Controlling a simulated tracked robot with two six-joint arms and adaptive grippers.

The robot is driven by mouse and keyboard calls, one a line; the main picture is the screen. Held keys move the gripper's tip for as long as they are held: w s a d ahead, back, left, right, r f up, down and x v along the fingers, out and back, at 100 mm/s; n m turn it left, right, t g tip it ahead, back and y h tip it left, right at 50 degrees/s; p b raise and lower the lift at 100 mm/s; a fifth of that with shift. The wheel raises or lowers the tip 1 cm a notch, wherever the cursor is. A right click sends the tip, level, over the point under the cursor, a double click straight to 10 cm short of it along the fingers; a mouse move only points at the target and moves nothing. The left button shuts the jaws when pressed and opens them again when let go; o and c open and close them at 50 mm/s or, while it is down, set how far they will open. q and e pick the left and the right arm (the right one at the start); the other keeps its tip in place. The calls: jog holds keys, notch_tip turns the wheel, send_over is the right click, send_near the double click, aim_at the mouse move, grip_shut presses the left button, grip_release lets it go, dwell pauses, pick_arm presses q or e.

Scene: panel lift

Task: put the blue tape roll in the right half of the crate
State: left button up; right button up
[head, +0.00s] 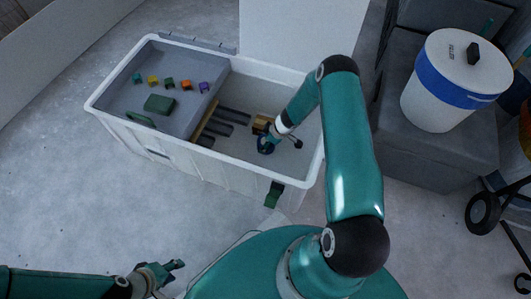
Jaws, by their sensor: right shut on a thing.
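The white crate (178,163) stands on the floor in the head view. A grey panel with a raised edge covers its left half, and its right half is open. My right gripper (272,136) reaches down inside the right half. It is shut on the blue tape roll (264,147), a small dark blue ring partly hidden by the fingers. I cannot tell whether the roll touches the crate floor. My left gripper (176,273) is low, in front of the crate and away from it. Its fingers are too small to judge.
Several small coloured blocks and a dark green block (159,104) lie on the grey panel (185,70). A brown-yellow block (261,122) sits beside my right gripper. A dark green piece (273,194) is at the crate's front. A white drum (450,75) stands right.

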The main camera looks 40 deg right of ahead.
jog(key=shift+f+b, duration=1.2)
jog(key=shift+f, duration=1.15)
jog(key=shift+f, duration=0.15)
jog(key=o, duration=1.3)
jog(key=shift+c, duration=0.2)
jog(key=p+v, duration=0.5)
jog(key=v, duration=0.7)
jog(key=shift+s+d+p, duration=0.1)
jog(key=shift+p, duration=0.2)
